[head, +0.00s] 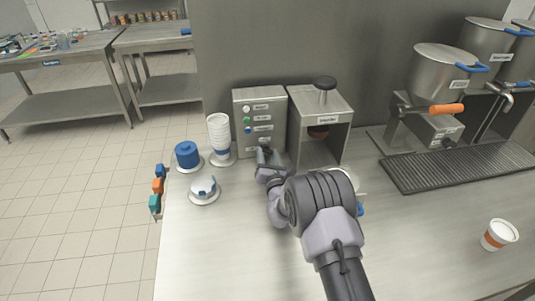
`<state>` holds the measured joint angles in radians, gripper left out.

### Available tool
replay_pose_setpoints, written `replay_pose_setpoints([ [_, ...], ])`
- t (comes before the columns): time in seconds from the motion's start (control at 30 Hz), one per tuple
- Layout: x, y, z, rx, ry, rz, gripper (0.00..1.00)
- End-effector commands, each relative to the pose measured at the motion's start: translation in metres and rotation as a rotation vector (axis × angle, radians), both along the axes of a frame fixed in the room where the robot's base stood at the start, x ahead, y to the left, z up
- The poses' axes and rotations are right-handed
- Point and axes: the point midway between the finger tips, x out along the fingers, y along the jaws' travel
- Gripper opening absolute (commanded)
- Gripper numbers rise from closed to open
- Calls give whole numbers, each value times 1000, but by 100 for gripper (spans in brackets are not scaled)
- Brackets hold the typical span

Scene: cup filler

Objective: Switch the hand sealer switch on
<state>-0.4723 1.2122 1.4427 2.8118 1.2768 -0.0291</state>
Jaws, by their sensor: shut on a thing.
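A grey metal control box (243,98) stands at the back of the counter. Its front has several small labels with coloured buttons beside them, too small to read surely. My gripper (264,153) is at the lower front of this box, shut on what looks like a small dark switch in the lowest row. The fingers largely hide the switch, so its position cannot be told. The press-like sealer (345,104), with a black knob on top, stands just right of the box.
Left of my gripper stand a stack of white cups (219,135), a blue container (187,154) and a white-and-blue dish (204,188). A drip grate (445,168) and steel pots (443,70) are at right. A paper cup (499,235) stands front right. The front counter is mostly clear.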

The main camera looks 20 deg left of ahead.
Motion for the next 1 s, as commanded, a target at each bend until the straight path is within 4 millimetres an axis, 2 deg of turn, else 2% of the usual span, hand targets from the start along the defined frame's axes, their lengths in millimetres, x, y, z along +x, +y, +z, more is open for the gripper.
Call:
replay_pose_setpoints([
  [0.4,0,-1,-1,153,76,1,3],
  [0.9,0,-1,-2,171,86,1,3],
  [0.93,0,-1,-2,171,86,1,48],
  [1.0,0,-1,-2,171,85,1,61],
])
